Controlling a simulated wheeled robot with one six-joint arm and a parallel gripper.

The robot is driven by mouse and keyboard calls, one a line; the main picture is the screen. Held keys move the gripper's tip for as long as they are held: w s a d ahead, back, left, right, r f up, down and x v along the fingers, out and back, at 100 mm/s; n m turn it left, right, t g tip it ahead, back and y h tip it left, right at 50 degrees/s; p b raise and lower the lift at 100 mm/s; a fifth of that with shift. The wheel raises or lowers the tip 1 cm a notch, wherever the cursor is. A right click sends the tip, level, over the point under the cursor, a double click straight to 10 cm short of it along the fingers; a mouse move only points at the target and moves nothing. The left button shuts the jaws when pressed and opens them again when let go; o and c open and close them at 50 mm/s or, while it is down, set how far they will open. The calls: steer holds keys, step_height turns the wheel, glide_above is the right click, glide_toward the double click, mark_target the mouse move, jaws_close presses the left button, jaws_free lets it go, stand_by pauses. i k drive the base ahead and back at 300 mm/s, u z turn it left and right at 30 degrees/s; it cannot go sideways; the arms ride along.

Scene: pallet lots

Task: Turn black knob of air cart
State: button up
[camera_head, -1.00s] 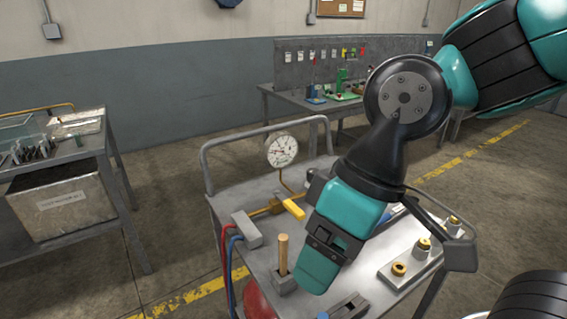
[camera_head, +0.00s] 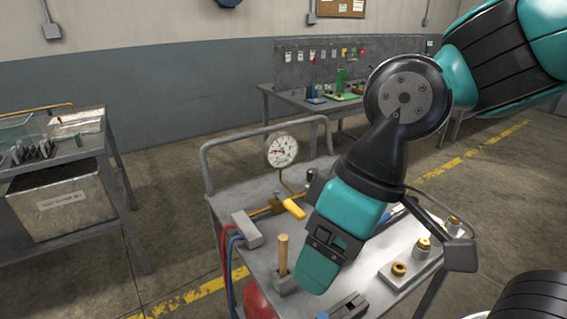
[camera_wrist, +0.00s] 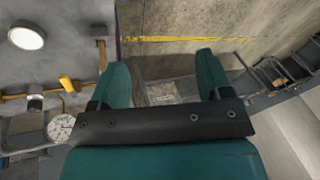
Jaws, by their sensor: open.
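The air cart (camera_head: 232,200) stands under my arm in the head view, with a round white gauge (camera_head: 281,150), a yellow pipe and a yellow lever (camera_head: 294,208). My gripper (camera_wrist: 162,75) is open and empty in the wrist view, its two teal fingers apart. In the head view it hangs over the cart, right of the wooden handle. The black knob is not clear in the head view; my arm hides part of the pipe. In the wrist view a small dark round part with a pale top (camera_wrist: 35,103) sits near the gauge (camera_wrist: 61,127), left of my fingers; I cannot tell whether it is the knob.
An upright wooden handle (camera_head: 283,255) and a grey block with red and blue hoses (camera_head: 246,230) stand close to my gripper. Brass fittings (camera_head: 399,269) sit at the cart's right. A side table (camera_head: 60,150) is at left, a workbench (camera_head: 300,108) behind. Floor is clear between.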

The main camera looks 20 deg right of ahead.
mark_target(311, 172)
steer(key=z, duration=0.45)
steer(key=k, duration=1.05)
steer(key=z, duration=1.15)
steer(key=i, duration=0.85)
steer(key=u, duration=0.95)
steer(key=i, duration=0.55)
steer(key=u, duration=0.65)
